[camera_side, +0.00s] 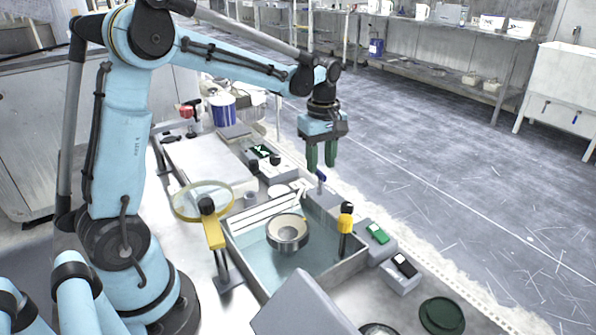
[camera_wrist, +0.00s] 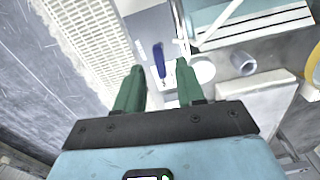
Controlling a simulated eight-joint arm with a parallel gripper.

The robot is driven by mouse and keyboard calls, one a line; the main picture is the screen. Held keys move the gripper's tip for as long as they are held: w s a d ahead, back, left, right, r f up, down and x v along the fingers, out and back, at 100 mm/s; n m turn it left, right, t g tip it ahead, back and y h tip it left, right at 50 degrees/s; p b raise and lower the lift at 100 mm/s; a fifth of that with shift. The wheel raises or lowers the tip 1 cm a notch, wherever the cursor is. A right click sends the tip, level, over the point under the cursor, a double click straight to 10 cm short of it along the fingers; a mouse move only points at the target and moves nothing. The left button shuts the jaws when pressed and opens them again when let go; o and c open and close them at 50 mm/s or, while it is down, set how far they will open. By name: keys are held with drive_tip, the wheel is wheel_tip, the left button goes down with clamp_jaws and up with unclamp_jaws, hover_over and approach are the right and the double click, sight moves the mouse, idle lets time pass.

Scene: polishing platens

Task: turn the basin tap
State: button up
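The basin tap shows as a small blue lever (camera_side: 321,176) at the back corner of the grey basin (camera_side: 350,265) in the side view. In the wrist view the blue lever (camera_wrist: 159,60) appears between the fingertips, beyond them, with pale metal parts beside it. My gripper (camera_side: 321,164) points down with its two green fingers apart and empty. It hangs above the tap, with a small visible gap below the fingertips. The gripper fingers (camera_wrist: 159,66) also show open in the wrist view.
A round metal ring (camera_side: 288,233) sits in the basin. A yellow-headed post (camera_side: 346,217) stands at the basin's right, and a yellow-rimmed magnifier (camera_side: 203,200) stands at its left. Small boxes with green (camera_side: 378,233) and black (camera_side: 404,265) tops lie to the right. Open floor lies beyond the bench.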

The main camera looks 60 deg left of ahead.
drive_tip(key=shift+f, duration=1)
clamp_jaws()
